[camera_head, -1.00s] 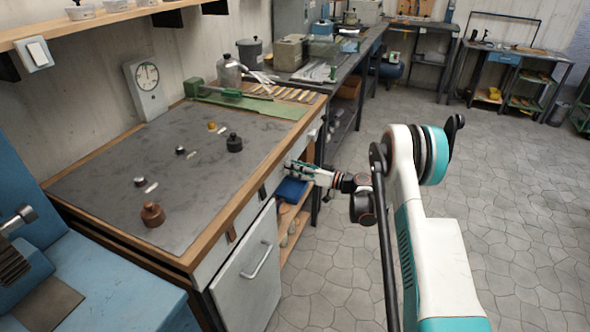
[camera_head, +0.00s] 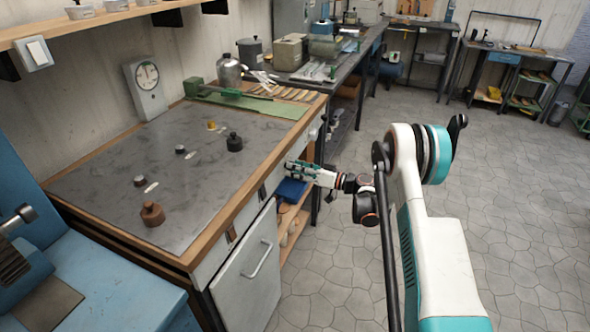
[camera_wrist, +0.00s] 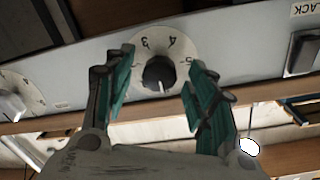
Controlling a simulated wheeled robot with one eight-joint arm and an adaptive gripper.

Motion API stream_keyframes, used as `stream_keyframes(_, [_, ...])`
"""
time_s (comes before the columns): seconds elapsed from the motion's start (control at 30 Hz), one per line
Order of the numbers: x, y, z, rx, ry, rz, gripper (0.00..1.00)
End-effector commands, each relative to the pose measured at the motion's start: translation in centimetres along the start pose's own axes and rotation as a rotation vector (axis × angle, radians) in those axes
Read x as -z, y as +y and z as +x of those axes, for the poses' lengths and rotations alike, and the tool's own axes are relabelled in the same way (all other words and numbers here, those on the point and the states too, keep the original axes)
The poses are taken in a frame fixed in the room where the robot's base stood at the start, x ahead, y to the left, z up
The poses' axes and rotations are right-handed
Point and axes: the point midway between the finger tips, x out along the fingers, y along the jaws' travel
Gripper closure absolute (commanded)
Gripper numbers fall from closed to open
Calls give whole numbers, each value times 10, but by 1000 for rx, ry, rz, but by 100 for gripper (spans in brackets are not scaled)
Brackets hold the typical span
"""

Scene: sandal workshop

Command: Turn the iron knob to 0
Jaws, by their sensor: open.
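A dark round knob (camera_wrist: 159,72) sits on a pale dial (camera_wrist: 167,45) in the wrist view, on the grey front panel (camera_wrist: 230,47) of the workbench. The numbers 3, 4 and 5 show around it; a 0 cannot be made out. My gripper (camera_wrist: 158,90) is open, with one green-padded finger on each side of the knob. I see no clear contact with it. In the head view my gripper (camera_head: 298,170) is at the bench's front edge, and the knob there is hidden.
A second, pale knob (camera_wrist: 12,104) is at the left, and a black switch (camera_wrist: 302,52) with a partly cut-off label is at the right. Several small weight-like objects stand on the bench top (camera_head: 200,190). A blue bin (camera_head: 290,190) lies below my gripper. The floor at the right is clear.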

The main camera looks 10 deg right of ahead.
Motion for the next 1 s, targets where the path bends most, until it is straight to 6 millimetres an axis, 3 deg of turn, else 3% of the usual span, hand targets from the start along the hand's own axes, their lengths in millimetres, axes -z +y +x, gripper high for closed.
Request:
stream_keyframes(0.5, [0, 1, -95, -2, 0, 0, 49])
stream_keyframes(0.7, [0, 0, -110, -1, 0, 0, 49])
stream_keyframes(1.0, [0, 0, -112, 0, -1, 0, 49])
